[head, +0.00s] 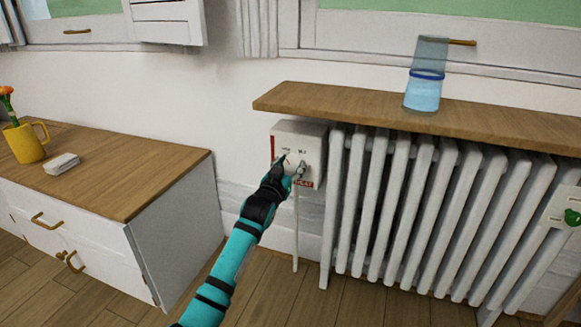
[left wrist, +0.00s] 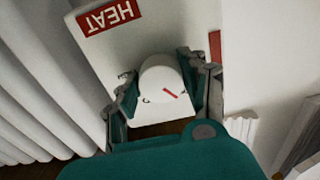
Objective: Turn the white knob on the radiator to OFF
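The radiator (head: 430,215) stands on the right under a wooden shelf. A white control box (head: 293,138) with a red HEAT label (head: 304,183) is on the wall at its left end. My left gripper (head: 291,171) is at the front of this box and partly hides it. In the left wrist view the white round knob (left wrist: 160,78) sits between the two fingers of my left gripper (left wrist: 160,90). A short red line shows near its lower right. The fingers lie very close on both sides; I cannot tell whether they press on it. My right gripper is out of view.
A glass of blue liquid (head: 424,85) stands on the wooden shelf (head: 330,99) above the radiator. On the left, a low cabinet (head: 150,165) bears a yellow mug (head: 25,144) and a small white block (head: 62,163). A pipe (head: 295,235) runs down below the box.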

